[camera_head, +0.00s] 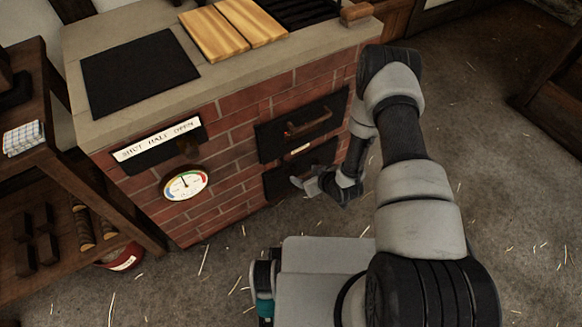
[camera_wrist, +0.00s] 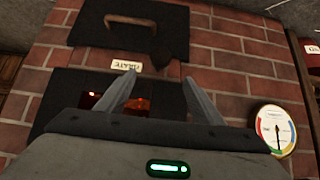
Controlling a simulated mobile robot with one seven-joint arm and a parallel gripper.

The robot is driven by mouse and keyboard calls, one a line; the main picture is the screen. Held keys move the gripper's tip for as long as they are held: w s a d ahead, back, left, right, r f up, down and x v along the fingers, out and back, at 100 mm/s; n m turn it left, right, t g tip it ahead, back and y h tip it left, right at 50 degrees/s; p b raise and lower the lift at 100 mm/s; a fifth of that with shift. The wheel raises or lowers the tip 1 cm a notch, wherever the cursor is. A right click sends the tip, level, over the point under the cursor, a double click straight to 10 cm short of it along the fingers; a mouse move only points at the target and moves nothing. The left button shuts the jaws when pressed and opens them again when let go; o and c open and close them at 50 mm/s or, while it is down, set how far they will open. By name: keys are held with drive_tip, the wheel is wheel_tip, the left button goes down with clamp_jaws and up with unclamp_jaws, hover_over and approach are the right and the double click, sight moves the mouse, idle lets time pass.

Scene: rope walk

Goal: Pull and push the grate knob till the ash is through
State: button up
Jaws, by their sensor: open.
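The grate knob (camera_wrist: 162,60) is a small dark knob on the brick front, beside the upside-down GRATE label (camera_wrist: 126,65) in the wrist view. In the head view only the pale label (camera_head: 300,150) shows clearly between the two black doors. My gripper (camera_wrist: 158,80) is open and empty, its fingers pointing at the brickwork, with the knob ahead between the tips. I cannot tell how far apart they are. In the head view my gripper (camera_head: 302,183) is low before the stove. An orange glow (camera_wrist: 135,104) shows in the firebox opening. No ash is visible.
The upper door (camera_head: 305,125) and the lower door (camera_wrist: 130,22) have handles. A dial gauge (camera_head: 185,183) and a SHUT HALF OPEN plate (camera_head: 157,140) are on the brick. A wooden shelf (camera_head: 100,190) stands left. The straw-strewn floor (camera_head: 510,220) is open at right.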

sight(291, 170)
drive_tip(key=b+x, duration=0.5)
drive_tip(key=x, duration=1)
drive_tip(key=shift+w+a+f, duration=0.15)
drive_tip(key=shift+w+f, duration=0.1)
drive_tip(key=shift+w, duration=0.05)
